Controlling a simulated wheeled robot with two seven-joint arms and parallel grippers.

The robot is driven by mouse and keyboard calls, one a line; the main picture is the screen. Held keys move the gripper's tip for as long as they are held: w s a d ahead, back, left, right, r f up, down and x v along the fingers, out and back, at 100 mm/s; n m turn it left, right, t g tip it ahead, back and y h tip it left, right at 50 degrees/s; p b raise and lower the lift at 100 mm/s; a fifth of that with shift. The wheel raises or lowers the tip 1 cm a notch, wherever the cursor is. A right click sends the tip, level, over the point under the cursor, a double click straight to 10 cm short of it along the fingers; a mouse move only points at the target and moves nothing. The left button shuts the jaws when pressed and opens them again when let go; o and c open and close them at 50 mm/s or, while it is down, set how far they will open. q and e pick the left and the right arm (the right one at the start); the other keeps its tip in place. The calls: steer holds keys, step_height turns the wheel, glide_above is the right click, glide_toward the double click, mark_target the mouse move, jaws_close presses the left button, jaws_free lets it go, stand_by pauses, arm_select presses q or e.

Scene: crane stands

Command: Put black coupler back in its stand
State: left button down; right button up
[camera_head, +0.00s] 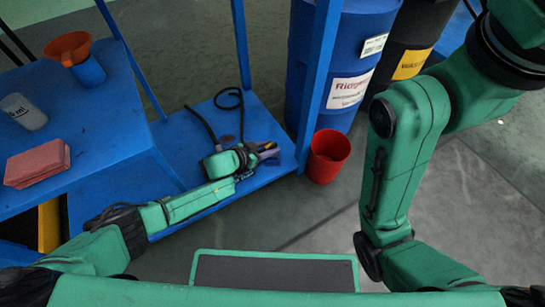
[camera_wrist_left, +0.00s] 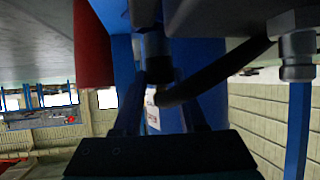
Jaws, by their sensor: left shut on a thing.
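My left gripper (camera_head: 268,151) is low at the right end of the blue stand's lower shelf (camera_head: 195,125) in the head view. It is shut on a dark piece, which I take to be the black coupler (camera_wrist_left: 158,68); this shows between the fingers in the left wrist view. A black hose (camera_wrist_left: 215,75) curves away from beside it. In the head view the coupler is too small and hidden to make out. I cannot tell whether it touches its seat. My right gripper is out of view; only the right arm shows.
A red bucket (camera_head: 328,155) stands right beside the shelf end, close to my left gripper. Blue (camera_head: 335,60) and black (camera_head: 412,45) barrels stand behind. A blue post (camera_head: 318,75) rises near the gripper. A table (camera_head: 100,115) is at left.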

arm_select(q)
steer(key=shift+f, duration=0.1)
steer(key=shift+f+b, duration=0.55)
steer(key=shift+b, duration=0.05)
steer(key=shift+r+p, duration=0.2)
steer(key=shift+p, duration=0.3)
steer(key=shift+f, duration=0.25)
stand_by(0.9)
steer(key=shift+r+p, duration=0.6)
steer(key=shift+r, duration=0.15)
steer(key=shift+a, duration=0.1)
steer(key=shift+f, duration=0.15)
stand_by(0.5)
